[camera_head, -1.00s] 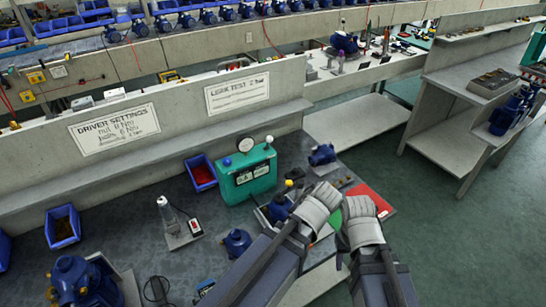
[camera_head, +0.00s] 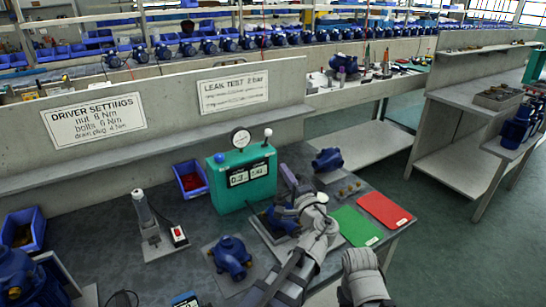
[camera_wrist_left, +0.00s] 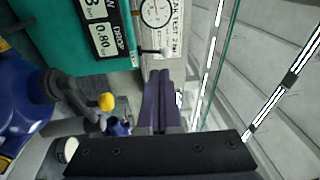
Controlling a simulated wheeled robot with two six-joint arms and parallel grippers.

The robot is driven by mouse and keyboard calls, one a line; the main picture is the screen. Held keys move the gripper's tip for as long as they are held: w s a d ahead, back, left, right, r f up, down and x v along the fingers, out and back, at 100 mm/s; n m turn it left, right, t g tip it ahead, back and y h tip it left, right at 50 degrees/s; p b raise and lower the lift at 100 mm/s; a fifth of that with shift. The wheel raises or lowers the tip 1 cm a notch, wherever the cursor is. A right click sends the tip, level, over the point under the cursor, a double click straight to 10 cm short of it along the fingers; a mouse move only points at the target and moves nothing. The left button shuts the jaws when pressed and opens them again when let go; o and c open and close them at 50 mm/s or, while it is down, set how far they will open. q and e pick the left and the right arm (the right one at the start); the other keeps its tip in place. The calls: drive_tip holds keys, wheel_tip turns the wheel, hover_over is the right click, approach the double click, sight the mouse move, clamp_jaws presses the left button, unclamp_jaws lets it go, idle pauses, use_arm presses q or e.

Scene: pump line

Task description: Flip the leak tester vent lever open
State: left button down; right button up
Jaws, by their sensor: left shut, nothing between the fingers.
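The leak tester is a green box (camera_head: 241,196) on the bench with two number displays and a round gauge on top. Its lever with a pale knob (camera_head: 268,132) stands roughly upright on the top right corner. My left gripper (camera_head: 287,174) is shut and empty, in front of the tester's right side and below the lever knob. In the left wrist view the shut fingers (camera_wrist_left: 161,76) point towards the lever knob (camera_wrist_left: 165,51), with no clear contact. My right gripper (camera_head: 362,272) is low at the picture's bottom; its fingers cannot be made out.
A blue pump (camera_head: 281,220) sits on a fixture beside my left gripper; a yellow knob (camera_wrist_left: 106,101) is close by in the wrist view. Green (camera_head: 356,226) and red (camera_head: 384,209) mats lie to the right. A red-lined blue bin (camera_head: 190,180) stands left of the tester.

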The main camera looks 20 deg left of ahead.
sight(270, 135)
use_arm(q)
drive_tip(key=shift+w+d+m+t+b, duration=0.4)
drive_tip(key=shift+d+m+t, duration=0.05)
drive_tip(key=shift+m+t, duration=0.25)
use_arm(e)
drive_tip(key=shift+f, duration=0.85)
use_arm(q)
drive_tip(key=p+x, duration=0.3)
drive_tip(key=x, duration=1.1)
drive_tip(key=shift+f, duration=0.1)
use_arm(e)
wheel_tip(270, 135, up, 3)
